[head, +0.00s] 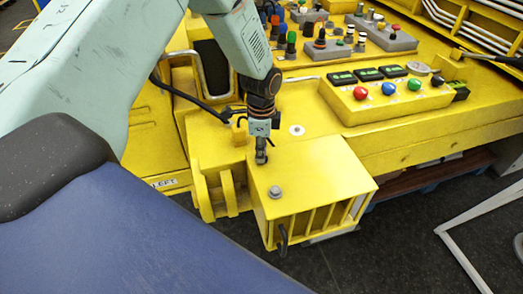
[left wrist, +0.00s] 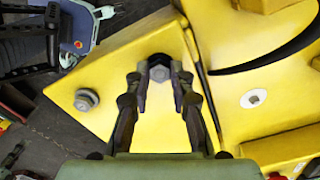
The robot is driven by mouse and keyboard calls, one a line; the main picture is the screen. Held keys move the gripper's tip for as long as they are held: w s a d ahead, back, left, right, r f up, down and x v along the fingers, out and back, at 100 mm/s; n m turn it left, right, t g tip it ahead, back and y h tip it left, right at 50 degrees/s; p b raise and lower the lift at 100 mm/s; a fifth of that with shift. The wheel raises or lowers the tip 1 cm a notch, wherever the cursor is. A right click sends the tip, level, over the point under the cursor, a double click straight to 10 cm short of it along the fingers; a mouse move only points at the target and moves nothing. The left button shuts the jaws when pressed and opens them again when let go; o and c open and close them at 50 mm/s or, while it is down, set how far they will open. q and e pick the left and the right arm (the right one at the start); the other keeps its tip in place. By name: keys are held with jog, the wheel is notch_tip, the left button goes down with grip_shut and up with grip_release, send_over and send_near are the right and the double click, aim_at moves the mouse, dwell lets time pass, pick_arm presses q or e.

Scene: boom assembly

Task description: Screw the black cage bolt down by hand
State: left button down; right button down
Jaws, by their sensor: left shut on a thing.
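The yellow cage (head: 315,175) is a box with a barred front at the end of the yellow boom. My left gripper (head: 261,156) points down at the back left of its top plate. In the left wrist view my left gripper (left wrist: 160,77) has its fingertips closed on both sides of the black cage bolt (left wrist: 159,70), a dark hex head at the plate's corner. In the head view the fingers hide most of this bolt. A second, grey bolt (head: 275,191) sits in the plate nearer the front; it also shows in the left wrist view (left wrist: 86,99). My right gripper is out of view.
A yellow button box (head: 385,95) with red, blue and green buttons stands to the right on the yellow deck. Grey trays (head: 320,45) with small parts lie behind. A black hook-shaped piece (head: 283,240) hangs at the cage front.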

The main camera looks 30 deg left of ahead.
pick_arm(q)
jog(key=m, duration=0.4)
jog(key=m+b, duration=0.1)
jog(key=m, duration=0.1)
jog(key=shift+w+r+m, duration=0.25)
jog(key=shift+w+m, duration=0.05)
jog(key=m, duration=0.6)
jog(key=shift+b, duration=0.35)
jog(key=c, duration=1.4)
grip_release()
jog(key=shift+c, duration=0.2)
jog(key=shift+o, duration=1.4)
jog(key=shift+s, duration=0.2)
jog(key=shift+f, duration=0.1)
